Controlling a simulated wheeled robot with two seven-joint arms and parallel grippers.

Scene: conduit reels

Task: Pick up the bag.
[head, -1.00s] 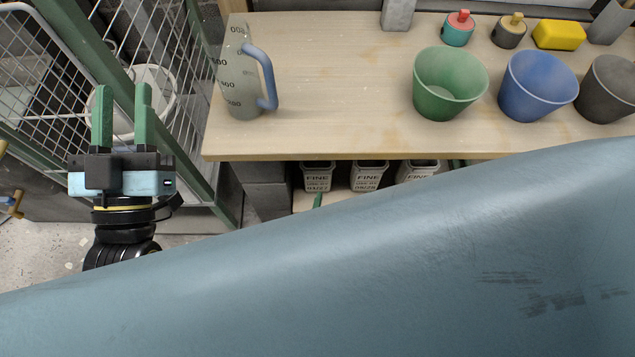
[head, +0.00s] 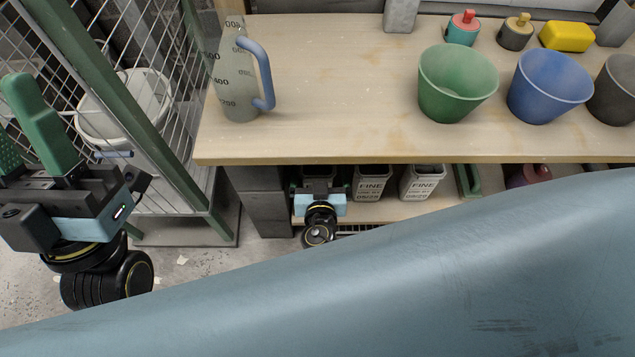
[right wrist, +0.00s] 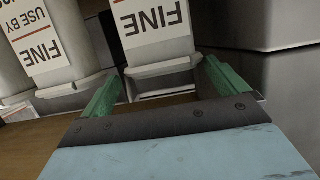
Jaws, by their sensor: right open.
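Several pale packets marked "FINE" stand on the lower shelf; I take the one at my right gripper to be the bag (right wrist: 155,35). In the head view this leftmost bag (head: 318,171) is mostly hidden behind my right gripper (head: 320,185). In the right wrist view the green fingers of this gripper (right wrist: 163,78) are apart, with the bag's near end between or just beyond their tips; contact cannot be told. My left gripper (head: 22,120) is large at the left edge, partly cut off, fingers apart and empty.
More "FINE" packets (head: 371,184) (head: 422,183) stand to the right. The wooden bench top (head: 330,100) overhangs the shelf. A grey block (head: 262,200) stands left of the bag. A jug (head: 236,85) and green (head: 458,90) and blue (head: 548,95) pots stand above. A wire cage (head: 160,110) is left.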

